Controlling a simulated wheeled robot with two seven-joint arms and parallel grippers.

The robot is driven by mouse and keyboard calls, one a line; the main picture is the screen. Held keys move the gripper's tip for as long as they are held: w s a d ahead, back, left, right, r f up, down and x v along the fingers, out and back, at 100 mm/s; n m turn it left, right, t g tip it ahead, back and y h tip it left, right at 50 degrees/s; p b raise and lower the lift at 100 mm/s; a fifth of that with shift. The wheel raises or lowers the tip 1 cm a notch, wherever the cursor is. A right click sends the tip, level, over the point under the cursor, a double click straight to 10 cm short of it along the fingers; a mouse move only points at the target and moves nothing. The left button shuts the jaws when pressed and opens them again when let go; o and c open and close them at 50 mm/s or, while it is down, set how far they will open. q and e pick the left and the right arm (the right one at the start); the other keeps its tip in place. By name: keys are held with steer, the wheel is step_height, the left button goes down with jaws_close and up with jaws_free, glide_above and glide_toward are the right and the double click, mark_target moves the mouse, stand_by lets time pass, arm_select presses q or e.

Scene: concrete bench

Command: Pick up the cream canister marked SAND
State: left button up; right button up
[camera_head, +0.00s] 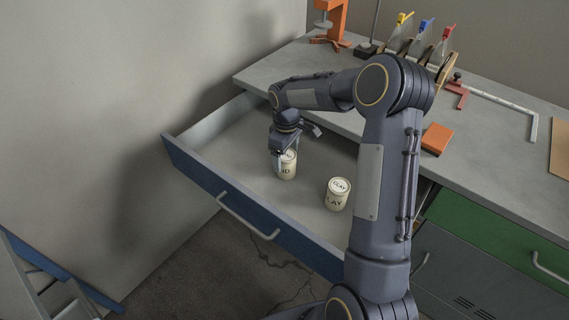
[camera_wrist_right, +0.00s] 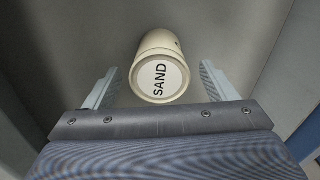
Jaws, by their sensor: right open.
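The cream canister marked SAND (camera_head: 288,167) stands upright in the open drawer, partly hidden by my right gripper (camera_head: 283,156) just above it. In the right wrist view the canister (camera_wrist_right: 160,68) shows its white lid lettered SAND. There the right gripper (camera_wrist_right: 164,85) is open, with one finger on each side of the lid and a gap on both sides. I cannot tell whether the fingertips reach below the lid's height. A second cream canister marked CLAY (camera_head: 337,194) stands to the right in the same drawer. My left gripper is not in view.
The drawer's blue front (camera_head: 240,206) and side walls enclose both canisters. The drawer floor is otherwise clear where visible.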

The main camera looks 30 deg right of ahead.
step_height(320, 180, down, 5)
steer(key=shift+d+r+b, duration=0.1)
steer(key=shift+r+b, duration=0.1)
steer(key=shift+b, duration=0.1)
steer(key=c, duration=1.1)
steer(key=shift+r, duration=0.1)
steer(key=shift+c, duration=1)
steer(key=shift+r, duration=0.1)
